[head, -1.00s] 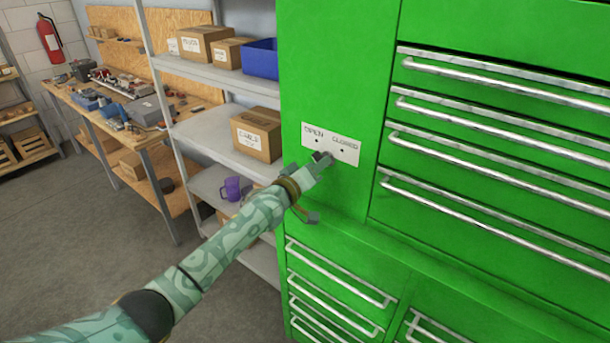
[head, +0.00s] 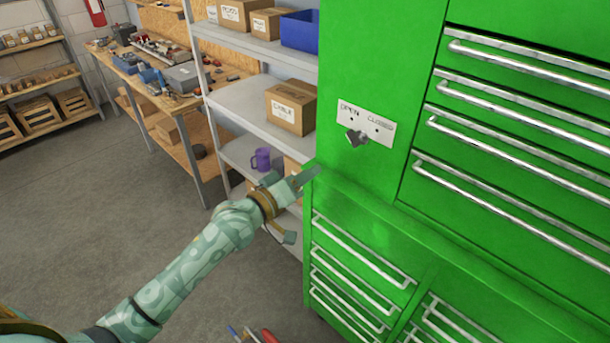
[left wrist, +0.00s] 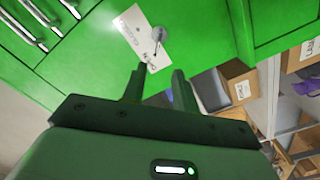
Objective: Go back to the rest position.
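My left gripper (head: 296,205) is in front of the left edge of the green tool cabinet (head: 385,40), below and left of its label plate. Its two fingers stand apart with nothing between them; the left wrist view also shows this gap (left wrist: 158,82). A grey knob (head: 356,137) sits on the cabinet at the lower edge of the white plate (head: 364,122) marked OPEN and CLOSED. The gripper is clear of the knob, which also shows in the left wrist view (left wrist: 159,34). My right gripper is not in view.
A wooden workbench (head: 170,103) is farther back. Open grey floor (head: 110,215) lies at left.

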